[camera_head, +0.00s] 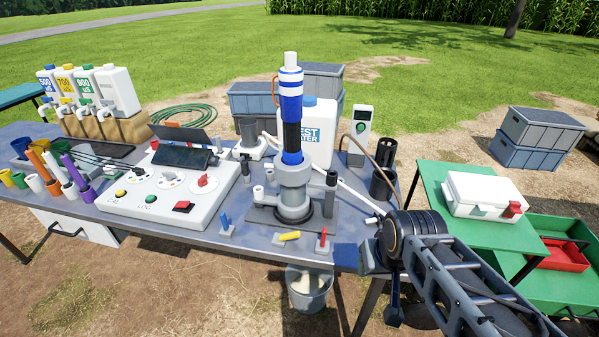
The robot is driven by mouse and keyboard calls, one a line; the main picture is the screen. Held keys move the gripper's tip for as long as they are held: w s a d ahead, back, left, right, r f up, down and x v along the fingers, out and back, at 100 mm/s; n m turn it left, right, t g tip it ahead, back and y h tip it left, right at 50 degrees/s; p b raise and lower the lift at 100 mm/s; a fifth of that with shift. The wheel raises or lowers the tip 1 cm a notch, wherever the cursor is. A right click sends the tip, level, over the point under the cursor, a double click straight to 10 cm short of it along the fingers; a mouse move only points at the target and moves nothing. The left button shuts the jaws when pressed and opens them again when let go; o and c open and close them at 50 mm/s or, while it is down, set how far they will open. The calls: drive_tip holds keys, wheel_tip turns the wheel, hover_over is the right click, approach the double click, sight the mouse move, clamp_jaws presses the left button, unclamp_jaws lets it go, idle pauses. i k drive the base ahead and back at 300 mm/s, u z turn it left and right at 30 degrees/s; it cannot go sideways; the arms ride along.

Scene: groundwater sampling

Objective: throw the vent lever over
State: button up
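Three small levers stand along the front of the table: a blue one (225,222) that stands nearly upright, a yellow one (289,236) that lies nearly flat, and a red one (323,238) that stands upright. I cannot tell from any label which of them is the vent lever. The yellow and red ones are in front of the grey flow-cell stand (294,196), which holds a tall blue, white and black cylinder (291,110). My arm comes in from the lower right, its dark joint at the table's right front corner. I see no gripper fingers.
A white control box (170,205) with knobs and a red switch is to the left. Hoses and a dark holder (383,185) are at the table's right end. A bucket (309,290) is below the front edge. A green side table (440,200) with a white case (483,195) is at right.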

sight(297, 234)
drive_tip(key=u, duration=0.25)
drive_tip(key=k, duration=0.45)
drive_tip(key=u, duration=1.2)
drive_tip(key=i, duration=0.7)
drive_tip(key=z, duration=0.35)
